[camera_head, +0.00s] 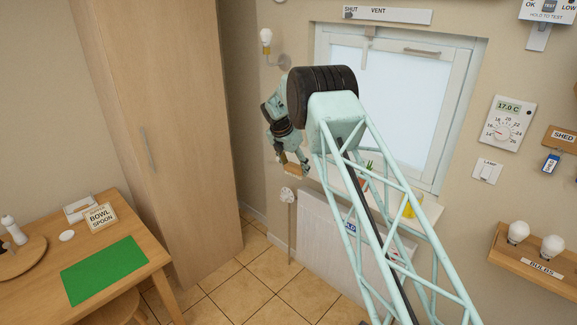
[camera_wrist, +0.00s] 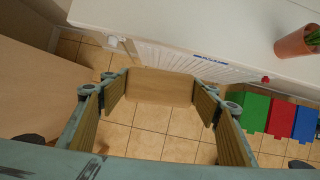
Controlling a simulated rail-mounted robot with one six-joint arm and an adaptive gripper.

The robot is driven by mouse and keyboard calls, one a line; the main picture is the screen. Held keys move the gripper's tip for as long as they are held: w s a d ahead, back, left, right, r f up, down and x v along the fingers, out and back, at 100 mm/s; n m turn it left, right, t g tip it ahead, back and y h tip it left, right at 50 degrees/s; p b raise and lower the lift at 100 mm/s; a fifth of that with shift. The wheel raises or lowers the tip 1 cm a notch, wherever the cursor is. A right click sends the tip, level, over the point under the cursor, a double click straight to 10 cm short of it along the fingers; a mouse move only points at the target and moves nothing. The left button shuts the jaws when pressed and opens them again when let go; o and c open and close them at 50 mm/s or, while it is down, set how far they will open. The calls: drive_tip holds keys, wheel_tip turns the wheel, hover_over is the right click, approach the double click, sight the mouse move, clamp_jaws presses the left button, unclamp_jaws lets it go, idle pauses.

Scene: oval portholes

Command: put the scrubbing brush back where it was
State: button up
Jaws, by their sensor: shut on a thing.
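The scrubbing brush shows as a plain tan wooden block (camera_wrist: 160,87) between my fingers in the wrist view; no bristles are visible there. My gripper (camera_wrist: 160,98) is shut on it, with the finger pads at its left and right sides. In the head view my gripper (camera_head: 291,162) hangs in front of the wall, left of the window, and the brush (camera_head: 293,171) is a small tan shape at its tip. The brush is in the air, beside the white windowsill (camera_wrist: 190,22) in the wrist view. I cannot tell which place it came from.
A white radiator (camera_head: 325,225) stands under the sill. A potted plant (camera_wrist: 297,42) stands on the sill, and a yellow cup (camera_head: 411,205) is farther right. Green, red and blue boxes (camera_wrist: 281,118) are low at right. A tall cupboard (camera_head: 165,130) and a table (camera_head: 140,245) are left. Tiled floor is open below.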

drive_tip(key=s+d+f+m+g+y+b, duration=0.1)
drive_tip(key=s+d+m+b, duration=0.4)
drive_tip(key=s, duration=0.8)
drive_tip(key=s+d+f+m+g+b, duration=0.3)
drive_tip(key=s+d+m+g+b, duration=0.1)
drive_tip(key=s+d+m, duration=0.8)
drive_tip(key=s+d+f+m+g+y+b, duration=0.1)
drive_tip(key=s+d+f+m+g+b, duration=0.1)
drive_tip(key=s+d+m+b, duration=0.3)
drive_tip(key=shift+s+d+m+g+y+b, duration=0.5)
drive_tip(key=shift+s+d+m, duration=1.35)
drive_tip(key=shift+s+m, duration=2.25)
drive_tip(key=shift+s+a+n, duration=0.1)
drive_tip(key=shift+s+n, duration=0.3)
drive_tip(key=shift+s, duration=0.05)
drive_tip(key=shift+s+a, duration=0.4)
drive_tip(key=shift+s, duration=0.1)
